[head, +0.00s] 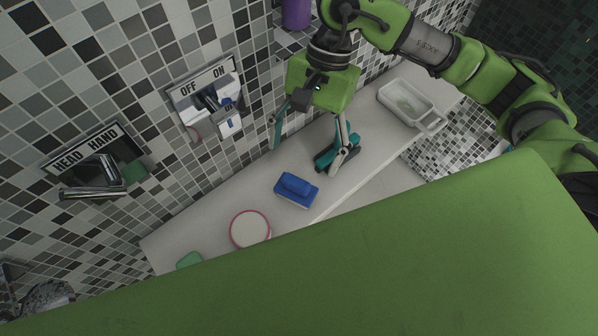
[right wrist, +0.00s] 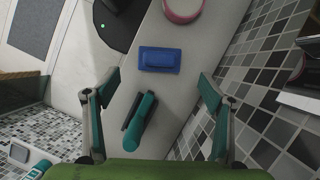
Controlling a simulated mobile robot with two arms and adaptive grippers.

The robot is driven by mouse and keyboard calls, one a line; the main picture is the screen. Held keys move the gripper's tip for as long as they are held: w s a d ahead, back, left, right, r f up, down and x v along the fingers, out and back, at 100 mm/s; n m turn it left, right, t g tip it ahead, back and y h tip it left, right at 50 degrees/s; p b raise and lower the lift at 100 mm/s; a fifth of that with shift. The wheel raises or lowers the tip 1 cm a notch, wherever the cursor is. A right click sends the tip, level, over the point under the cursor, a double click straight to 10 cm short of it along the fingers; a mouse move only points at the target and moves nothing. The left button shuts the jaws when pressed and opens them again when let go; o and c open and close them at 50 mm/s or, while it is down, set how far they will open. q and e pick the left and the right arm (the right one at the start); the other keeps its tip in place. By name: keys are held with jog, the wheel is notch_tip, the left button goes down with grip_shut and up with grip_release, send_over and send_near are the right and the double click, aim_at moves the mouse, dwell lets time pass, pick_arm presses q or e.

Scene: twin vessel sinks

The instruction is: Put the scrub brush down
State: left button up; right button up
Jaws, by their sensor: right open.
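The scrub brush (right wrist: 139,122), teal with a dark underside, lies on the pale ledge (right wrist: 190,25) in the right wrist view. It also shows in the head view (head: 324,160), partly behind a finger. My right gripper (head: 311,146) is open above the ledge, with its fingers spread to either side of the brush. In the right wrist view the open fingers (right wrist: 158,92) show a gap to the brush on both sides. My left gripper is not in view.
A blue block with a raised top (head: 296,189) and a pink-rimmed round dish (head: 250,229) sit along the ledge. Wall controls (head: 207,103) and a tap (head: 100,178) stick out from the tiles. A purple bottle (head: 296,12) is above.

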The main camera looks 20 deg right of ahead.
jog(key=shift+v, duration=1.6)
